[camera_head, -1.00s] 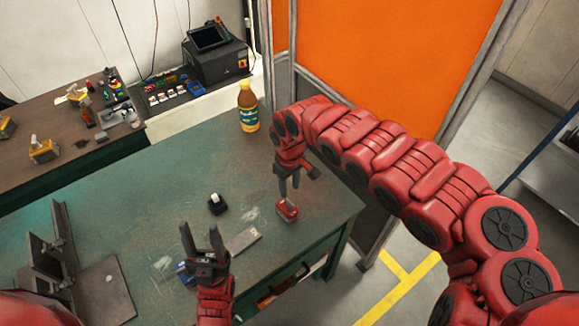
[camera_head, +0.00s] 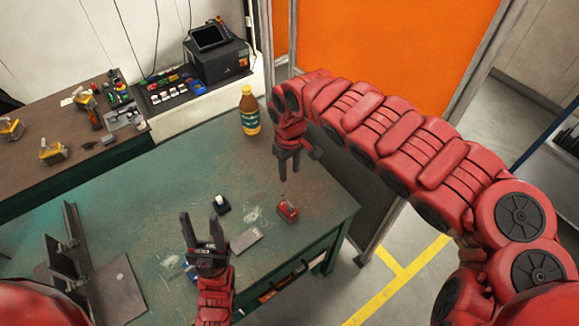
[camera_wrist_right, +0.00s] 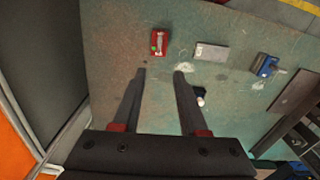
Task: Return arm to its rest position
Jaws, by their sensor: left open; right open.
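My right arm reaches in from the right in the head view, with its gripper (camera_head: 288,166) pointing down above the table. The right gripper is open and empty. In the right wrist view its two fingers (camera_wrist_right: 160,72) are apart with only tabletop between them. A small red object (camera_head: 288,207) lies on the table just below the right gripper, apart from it. It also shows in the right wrist view (camera_wrist_right: 158,42). My left gripper (camera_head: 204,228) is open and empty over the table's near part.
The green table (camera_head: 150,205) holds a bottle (camera_head: 249,110), a small black-and-white item (camera_head: 220,204), a grey plate (camera_head: 247,240) and angled metal pieces (camera_head: 70,245). An orange panel (camera_head: 380,60) stands behind my right arm. A dark side bench (camera_head: 60,155) is at the left.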

